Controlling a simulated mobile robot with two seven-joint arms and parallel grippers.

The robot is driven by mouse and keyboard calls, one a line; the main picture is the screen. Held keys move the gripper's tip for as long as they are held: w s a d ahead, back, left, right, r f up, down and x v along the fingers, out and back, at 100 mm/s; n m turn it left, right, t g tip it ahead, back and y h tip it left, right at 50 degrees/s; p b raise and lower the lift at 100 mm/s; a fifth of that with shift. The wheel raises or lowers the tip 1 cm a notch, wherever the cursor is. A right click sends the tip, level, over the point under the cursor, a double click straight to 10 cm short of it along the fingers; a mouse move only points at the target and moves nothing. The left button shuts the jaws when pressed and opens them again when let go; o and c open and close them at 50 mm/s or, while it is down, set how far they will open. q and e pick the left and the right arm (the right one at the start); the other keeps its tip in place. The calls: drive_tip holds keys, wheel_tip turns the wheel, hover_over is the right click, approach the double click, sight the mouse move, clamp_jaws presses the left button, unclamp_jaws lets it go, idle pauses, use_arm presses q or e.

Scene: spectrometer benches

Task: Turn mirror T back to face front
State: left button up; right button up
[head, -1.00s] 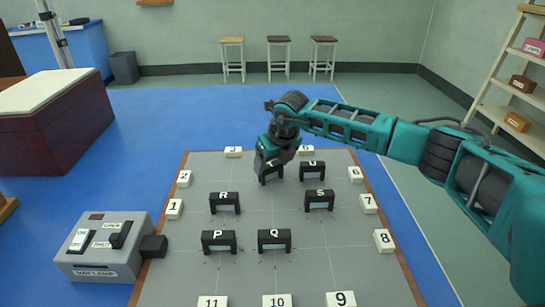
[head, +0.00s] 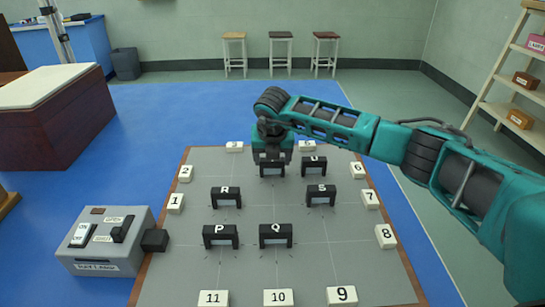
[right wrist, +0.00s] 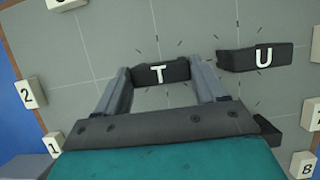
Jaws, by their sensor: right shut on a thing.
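Mirror T (head: 272,168) is a small black-framed block standing at the back of the grey board (head: 260,275). In the right wrist view mirror T (right wrist: 161,73) lies between the two grey fingers of my right gripper (right wrist: 162,80), its white letter T showing on top. My right gripper (head: 272,155) is over mirror T from above and shut on it. In the head view mirror T's front looks square to the front edge of the board. My left gripper is not in view.
Mirror U (head: 314,166) stands close to the right of mirror T. Mirrors R (head: 226,197), S (head: 321,195), P (head: 221,236) and Q (head: 276,235) stand nearer. White number blocks line the edges. A grey ray lamp box (head: 104,242) is at the left.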

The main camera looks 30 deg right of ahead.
idle(0.3)
drive_tip(key=o, duration=1)
drive_tip(key=shift+o, duration=0.2)
drive_tip(key=v, duration=1.3)
